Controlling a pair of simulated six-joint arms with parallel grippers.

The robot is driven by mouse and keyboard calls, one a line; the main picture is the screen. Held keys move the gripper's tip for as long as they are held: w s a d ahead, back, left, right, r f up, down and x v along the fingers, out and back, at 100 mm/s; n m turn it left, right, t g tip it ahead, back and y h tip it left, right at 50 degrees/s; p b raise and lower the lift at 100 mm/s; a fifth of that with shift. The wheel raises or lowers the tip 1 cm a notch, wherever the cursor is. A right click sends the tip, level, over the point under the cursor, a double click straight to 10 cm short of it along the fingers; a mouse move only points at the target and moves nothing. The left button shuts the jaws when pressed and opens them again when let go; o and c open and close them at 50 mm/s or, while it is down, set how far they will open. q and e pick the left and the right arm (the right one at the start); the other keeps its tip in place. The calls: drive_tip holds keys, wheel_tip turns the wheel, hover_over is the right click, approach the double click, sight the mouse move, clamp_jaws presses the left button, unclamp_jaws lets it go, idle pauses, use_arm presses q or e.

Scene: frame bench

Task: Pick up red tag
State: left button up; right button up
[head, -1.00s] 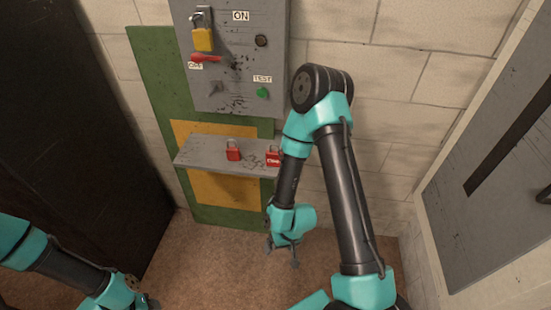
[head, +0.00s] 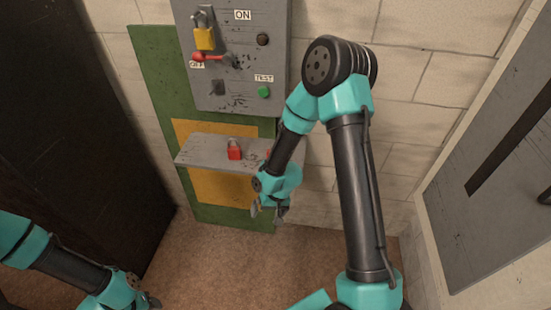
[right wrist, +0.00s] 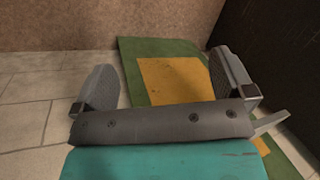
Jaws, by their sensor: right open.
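The red tag is almost wholly hidden behind my right forearm at the right end of the grey shelf (head: 205,150); at most a sliver of red shows there. A red padlock (head: 234,150) stands on the shelf to its left. My right gripper (head: 268,212) is open, pointing down in front of and below the shelf's right end. In the right wrist view its two fingers (right wrist: 165,82) are spread with nothing between them. My left gripper (head: 148,300) is low at the bottom left, small and partly cut off; its jaws cannot be made out.
Above the shelf is a grey switch panel (head: 245,85) with a yellow padlock (head: 204,38), a red lever (head: 207,57) and a green button (head: 264,91). A dark cabinet (head: 75,120) stands left, a grey door (head: 500,190) right. The floor (head: 215,265) before the shelf is clear.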

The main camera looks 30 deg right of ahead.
drive_tip(key=w+d+r+m+h, duration=0.1)
drive_tip(key=w+d+r, duration=0.2)
drive_tip(key=r, duration=0.6)
drive_tip(key=w+d+r+m+h, duration=0.2)
drive_tip(key=w+r, duration=0.3)
drive_tip(key=r, duration=0.5)
drive_tip(key=w+d+r+m+h, duration=0.1)
drive_tip(key=w+d+r, duration=0.3)
drive_tip(key=r, duration=0.5)
drive_tip(key=shift+w+d+r+m+t+h, duration=0.35)
drive_tip(key=shift+w+m+t+h, duration=0.05)
drive_tip(key=shift+w+h, duration=0.2)
drive_tip(key=shift+f, duration=0.1)
drive_tip(key=f, duration=0.4)
drive_tip(key=w+f, duration=0.1)
drive_tip(key=f, duration=0.3)
drive_tip(key=d+f, duration=0.1)
drive_tip(key=f, duration=0.3)
drive_tip(key=shift+w, duration=0.2)
drive_tip(key=shift+w+d+f, duration=0.1)
drive_tip(key=shift+w+f, duration=0.05)
drive_tip(key=shift+f, duration=1.2)
drive_tip(key=shift+w+f, duration=0.1)
drive_tip(key=shift+f, duration=1.2)
